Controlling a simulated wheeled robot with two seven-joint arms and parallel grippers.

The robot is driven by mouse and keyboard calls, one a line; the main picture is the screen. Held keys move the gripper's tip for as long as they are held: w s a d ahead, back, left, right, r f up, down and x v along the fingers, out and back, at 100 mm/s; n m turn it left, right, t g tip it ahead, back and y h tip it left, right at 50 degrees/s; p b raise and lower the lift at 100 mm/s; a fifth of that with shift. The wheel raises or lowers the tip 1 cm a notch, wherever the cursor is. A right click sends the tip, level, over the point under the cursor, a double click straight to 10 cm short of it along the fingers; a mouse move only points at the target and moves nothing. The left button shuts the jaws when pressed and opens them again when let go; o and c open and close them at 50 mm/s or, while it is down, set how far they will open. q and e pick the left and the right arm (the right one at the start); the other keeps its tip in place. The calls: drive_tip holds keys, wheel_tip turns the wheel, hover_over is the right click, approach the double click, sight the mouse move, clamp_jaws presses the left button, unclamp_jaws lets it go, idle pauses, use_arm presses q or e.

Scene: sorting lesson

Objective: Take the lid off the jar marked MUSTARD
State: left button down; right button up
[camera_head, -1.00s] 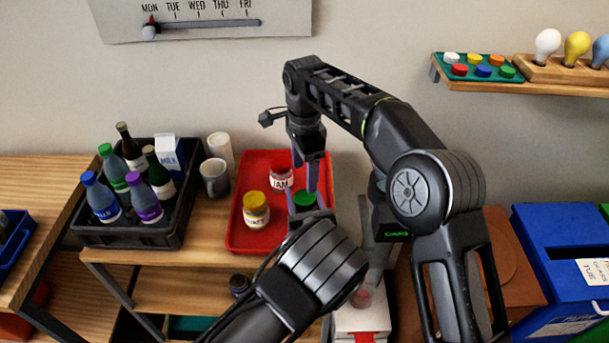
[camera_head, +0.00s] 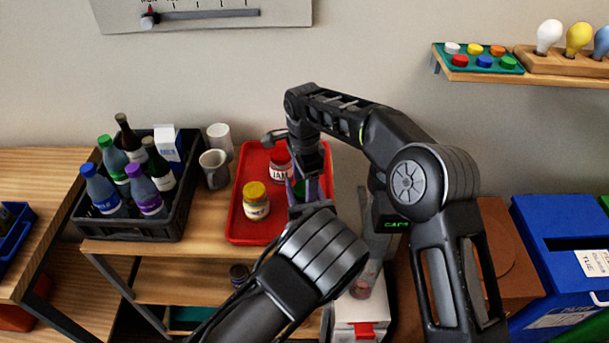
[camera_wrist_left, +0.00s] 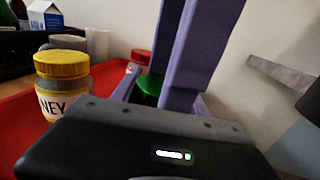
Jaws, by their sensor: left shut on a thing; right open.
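A jar with a green lid (camera_head: 300,187) stands at the right of the red tray (camera_head: 240,232); its label is hidden. The green lid also shows in the left wrist view (camera_wrist_left: 150,86). My left gripper (camera_wrist_left: 160,102) is shut on this jar, low and from the front. My right gripper (camera_head: 308,184) points down from above, open, its purple fingers close around the lid; contact is unclear. A yellow-lidded jar (camera_head: 256,203) stands to the left, its label ending in NEY in the left wrist view (camera_wrist_left: 62,88). A red-lidded JAM jar (camera_head: 281,168) stands behind.
A dark crate (camera_head: 160,230) of bottles and a MILK carton stands left of the tray. A blue bin (camera_head: 570,230) is at far right. My arms fill the space right and front of the tray.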

drive_tip(key=shift+f, duration=0.1)
drive_tip(key=c, duration=1.5)
drive_tip(key=n, duration=0.3)
drive_tip(key=shift+n, duration=0.3)
drive_tip(key=o, duration=1.6)
drive_tip(key=shift+c, duration=0.2)
drive_tip(key=shift+r, duration=2.35)
drive_tip(key=shift+c, duration=0.3)
